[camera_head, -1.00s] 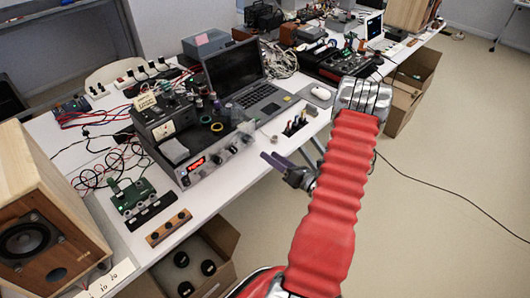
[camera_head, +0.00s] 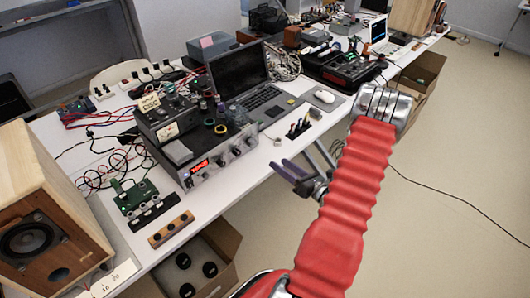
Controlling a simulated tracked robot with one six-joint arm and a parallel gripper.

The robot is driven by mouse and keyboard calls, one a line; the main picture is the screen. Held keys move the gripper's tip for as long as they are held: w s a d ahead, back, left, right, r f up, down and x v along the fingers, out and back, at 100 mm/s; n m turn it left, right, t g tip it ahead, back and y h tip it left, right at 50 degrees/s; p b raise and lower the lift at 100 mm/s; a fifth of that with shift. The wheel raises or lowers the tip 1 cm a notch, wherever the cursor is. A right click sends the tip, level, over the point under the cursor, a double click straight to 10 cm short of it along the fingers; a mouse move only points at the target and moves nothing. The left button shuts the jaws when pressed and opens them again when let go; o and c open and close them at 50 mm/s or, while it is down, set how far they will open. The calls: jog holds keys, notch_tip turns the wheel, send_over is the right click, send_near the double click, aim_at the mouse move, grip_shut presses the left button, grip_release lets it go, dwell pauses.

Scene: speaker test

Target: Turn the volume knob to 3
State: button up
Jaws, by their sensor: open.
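A silver amplifier (camera_head: 205,176) with a red lit display (camera_head: 199,165) stands near the front edge of the white table. Several small knobs sit along its front panel, one of them a knob (camera_head: 236,151) toward the right end. Their labels and pointer positions are too small to read, and I cannot tell which is the volume knob. My gripper (camera_head: 285,170), with purple fingers, is open and empty. It appears in front of the table edge, right of and apart from the amplifier. The fingers point left toward the panel.
A laptop (camera_head: 262,100) and a mouse (camera_head: 324,97) lie behind the gripper. A black stand of small tools (camera_head: 298,129) sits near the table edge. A wooden speaker (camera_head: 45,215) is at left. An open cardboard box (camera_head: 228,243) stands below. Floor at right is clear except a cable.

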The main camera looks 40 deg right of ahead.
aim_at(254, 145)
jog(key=n, duration=1.1)
jog(key=shift+w+d, duration=0.15)
jog(key=w, duration=1.3)
jog(key=shift+w+a, duration=0.2)
jog(key=shift+w, duration=0.2)
jog(key=shift+c, duration=0.6)
jog(key=c, duration=0.9)
